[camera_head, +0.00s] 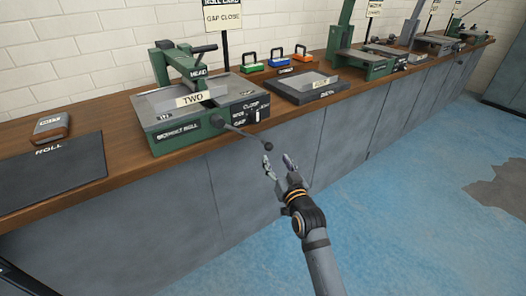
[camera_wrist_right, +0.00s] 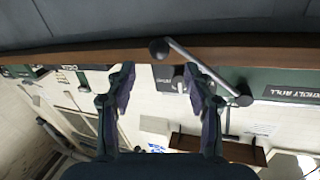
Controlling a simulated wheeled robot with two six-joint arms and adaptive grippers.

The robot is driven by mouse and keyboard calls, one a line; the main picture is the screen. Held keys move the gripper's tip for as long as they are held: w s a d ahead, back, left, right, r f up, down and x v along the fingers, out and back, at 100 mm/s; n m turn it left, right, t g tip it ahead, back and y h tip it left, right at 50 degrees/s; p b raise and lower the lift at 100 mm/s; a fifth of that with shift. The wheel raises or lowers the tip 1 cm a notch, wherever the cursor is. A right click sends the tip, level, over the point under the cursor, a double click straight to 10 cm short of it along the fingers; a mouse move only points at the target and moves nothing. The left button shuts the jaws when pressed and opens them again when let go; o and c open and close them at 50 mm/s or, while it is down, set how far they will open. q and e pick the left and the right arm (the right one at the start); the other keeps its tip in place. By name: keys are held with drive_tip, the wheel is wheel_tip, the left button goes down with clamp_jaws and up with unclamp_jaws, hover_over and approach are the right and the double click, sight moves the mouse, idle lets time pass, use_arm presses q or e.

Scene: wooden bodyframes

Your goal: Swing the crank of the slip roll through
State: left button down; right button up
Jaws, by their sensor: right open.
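The slip roll (camera_head: 190,112) is a green and grey machine on the wooden bench, with a "TWO" card on top. Its crank (camera_head: 243,133) is a thin grey arm on the front, slanting down to the right from a dark hub (camera_head: 217,121) to a dark ball knob (camera_head: 268,146). My right gripper (camera_head: 279,164) is open and empty, just below and right of the knob. In the right wrist view the crank (camera_wrist_right: 205,70) crosses behind the right finger, and its knob (camera_wrist_right: 159,48) shows between and beyond the open fingertips (camera_wrist_right: 160,72). My left gripper is out of view.
A dark mat marked "ROLL" (camera_head: 50,172) and a small labelled block (camera_head: 51,126) lie left of the machine. A dark tray (camera_head: 300,96) and colored handled blocks (camera_head: 277,58) stand to its right.

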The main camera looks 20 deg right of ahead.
sight(270, 150)
drive_tip(key=w+b, duration=0.1)
drive_tip(key=w, duration=0.7)
drive_tip(key=shift+w+f, duration=0.1)
drive_tip(key=shift+w, duration=0.15)
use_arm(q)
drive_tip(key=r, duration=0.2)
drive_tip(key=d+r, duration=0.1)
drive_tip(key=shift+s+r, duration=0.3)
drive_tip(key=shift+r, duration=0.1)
use_arm(e)
drive_tip(key=shift+a, duration=0.1)
clamp_jaws()
